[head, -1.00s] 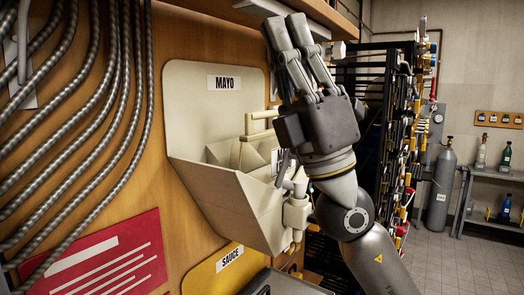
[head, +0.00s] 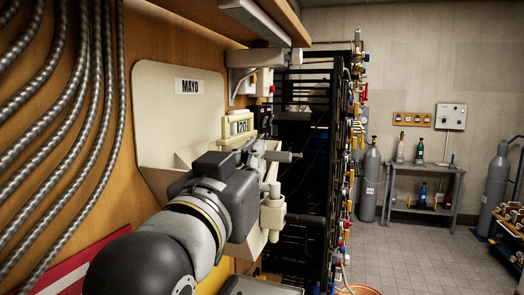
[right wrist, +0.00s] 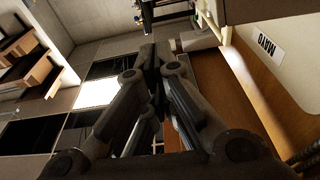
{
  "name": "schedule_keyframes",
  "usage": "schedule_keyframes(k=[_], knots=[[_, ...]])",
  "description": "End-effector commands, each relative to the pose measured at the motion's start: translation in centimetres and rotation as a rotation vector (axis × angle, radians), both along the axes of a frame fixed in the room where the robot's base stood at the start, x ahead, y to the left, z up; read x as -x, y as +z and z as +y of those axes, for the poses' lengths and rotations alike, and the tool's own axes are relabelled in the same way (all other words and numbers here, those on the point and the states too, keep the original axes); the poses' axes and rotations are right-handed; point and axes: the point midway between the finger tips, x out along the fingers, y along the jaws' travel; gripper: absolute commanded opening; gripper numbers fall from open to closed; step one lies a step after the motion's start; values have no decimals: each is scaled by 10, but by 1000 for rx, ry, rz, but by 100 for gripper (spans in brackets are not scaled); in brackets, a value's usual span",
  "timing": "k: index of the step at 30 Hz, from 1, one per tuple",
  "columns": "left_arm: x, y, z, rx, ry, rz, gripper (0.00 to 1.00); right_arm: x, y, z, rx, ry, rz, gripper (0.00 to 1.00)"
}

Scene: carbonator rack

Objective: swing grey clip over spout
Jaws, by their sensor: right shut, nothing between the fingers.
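The cream MAYO bin (head: 165,110) is on the wooden wall at left centre in the head view. A cream spout-like fitting (head: 272,212) stands at its front right corner, with a short upright tube on top. A grey bar (head: 284,156) sticks out to the right just above it; I cannot tell whether this is the grey clip or part of my finger. My right gripper (head: 258,148) is in front of the bin, its body covering the bin's lower front. In the right wrist view its fingers (right wrist: 150,58) are together and hold nothing. My left gripper is out of view.
A black rack (head: 305,130) with coloured valves stands right behind the bin. A shelf edge (head: 250,18) hangs above. Metal hoses (head: 75,120) run down the wall at left. Grey cylinders and a side table (head: 425,170) stand far right, with open tiled floor before them.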

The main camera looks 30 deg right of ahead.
Motion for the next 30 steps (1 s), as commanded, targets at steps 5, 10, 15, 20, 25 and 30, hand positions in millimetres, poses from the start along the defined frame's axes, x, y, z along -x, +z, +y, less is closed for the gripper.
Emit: schedule_keyframes(k=[5,10,15,20,25,30], knots=[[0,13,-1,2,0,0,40,-12,6,-16,0,-7,4,0],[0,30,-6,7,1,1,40,-33,14,-41,2,-9,3,0],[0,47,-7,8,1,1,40,-56,20,-68,4,-9,4,0],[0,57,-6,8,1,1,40,-71,9,-85,3,-6,7,0],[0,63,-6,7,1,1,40,-80,-2,-95,2,-6,4,0],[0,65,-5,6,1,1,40,-84,-6,-99,1,-3,1,0]])
